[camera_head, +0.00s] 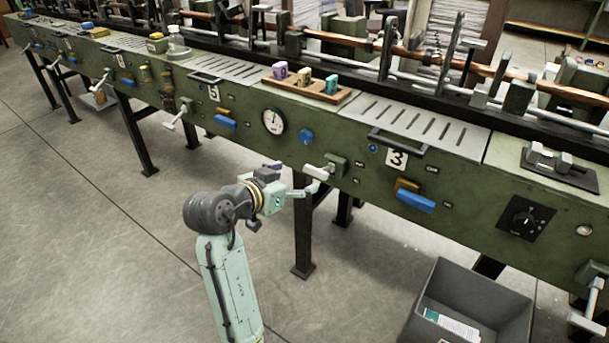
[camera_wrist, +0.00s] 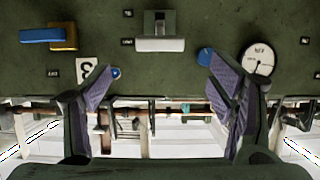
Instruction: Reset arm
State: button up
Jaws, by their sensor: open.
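My gripper (camera_head: 290,181) is at the end of my pale green arm, in front of the green machine bench (camera_head: 350,178). In the wrist view my gripper (camera_wrist: 157,85) is open, with its two purple-padded fingers wide apart and nothing between them. A crank lever with a white handle (camera_head: 314,172) sticks out of the bench front close to the fingertips. In the wrist view the lever's white handle (camera_wrist: 160,44) is beyond the gap between the fingers. Whether any finger touches it, I cannot tell.
A round dial (camera_head: 273,121) and a blue knob (camera_head: 306,136) are on the bench front. A wooden tray (camera_head: 318,94) with coloured blocks sits on top. A grey bin (camera_head: 504,303) holding papers stands on the floor at the lower right. Open floor lies at the left.

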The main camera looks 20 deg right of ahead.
jog(key=shift+v, duration=0.8)
